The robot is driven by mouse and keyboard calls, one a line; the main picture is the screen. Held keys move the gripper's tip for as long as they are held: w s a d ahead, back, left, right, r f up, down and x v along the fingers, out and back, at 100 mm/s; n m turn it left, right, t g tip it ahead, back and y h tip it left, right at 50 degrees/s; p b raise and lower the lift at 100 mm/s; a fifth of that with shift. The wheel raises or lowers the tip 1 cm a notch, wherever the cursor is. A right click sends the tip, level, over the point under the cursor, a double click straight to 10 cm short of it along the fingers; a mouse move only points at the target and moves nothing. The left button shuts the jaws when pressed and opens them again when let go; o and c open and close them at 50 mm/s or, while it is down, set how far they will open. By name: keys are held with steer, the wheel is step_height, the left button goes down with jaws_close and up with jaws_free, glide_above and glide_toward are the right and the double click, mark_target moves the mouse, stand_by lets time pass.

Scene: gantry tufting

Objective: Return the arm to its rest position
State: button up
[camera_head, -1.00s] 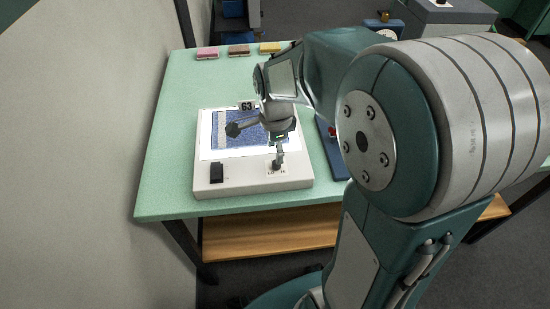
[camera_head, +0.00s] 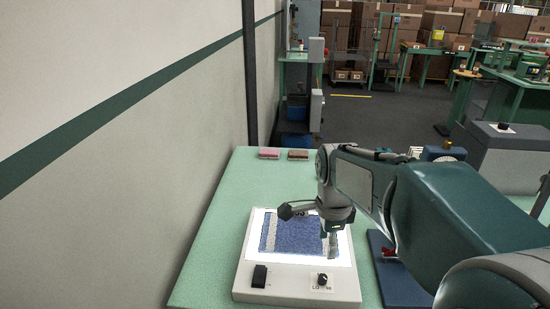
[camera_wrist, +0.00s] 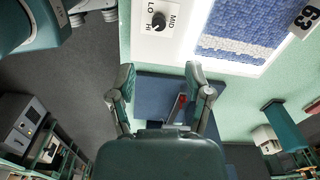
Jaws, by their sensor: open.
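My arm reaches in from the right in the head view, bent over a green table (camera_head: 215,245). My gripper (camera_wrist: 160,75) is open in the wrist view, with its two fingers spread apart and nothing held between them. Beyond the fingers lies a dark blue board (camera_wrist: 155,88) with a small red part. A lit white light box (camera_head: 300,283) with a blue and pale tufted sample (camera_head: 290,232) sits below the arm's end. Its knob also shows in the wrist view (camera_wrist: 157,24).
A pink block (camera_head: 269,153) and a brown block (camera_head: 298,154) lie at the table's far edge. A wall (camera_head: 120,200) runs along the left. A grey cabinet (camera_head: 500,150) stands at the right. Stacked cartons (camera_head: 420,25) are far back, with open floor before them.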

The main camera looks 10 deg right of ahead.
steer(key=s+a+r+n+t, duration=0.1)
steer(key=s+n+t, duration=0.1)
steer(key=s+n, duration=0.5)
steer(key=s+a+r+n+t, duration=0.2)
steer(key=s+n, duration=0.5)
steer(key=n, duration=0.4)
steer(key=shift+r+t, duration=0.3)
steer(key=shift+t, duration=0.5)
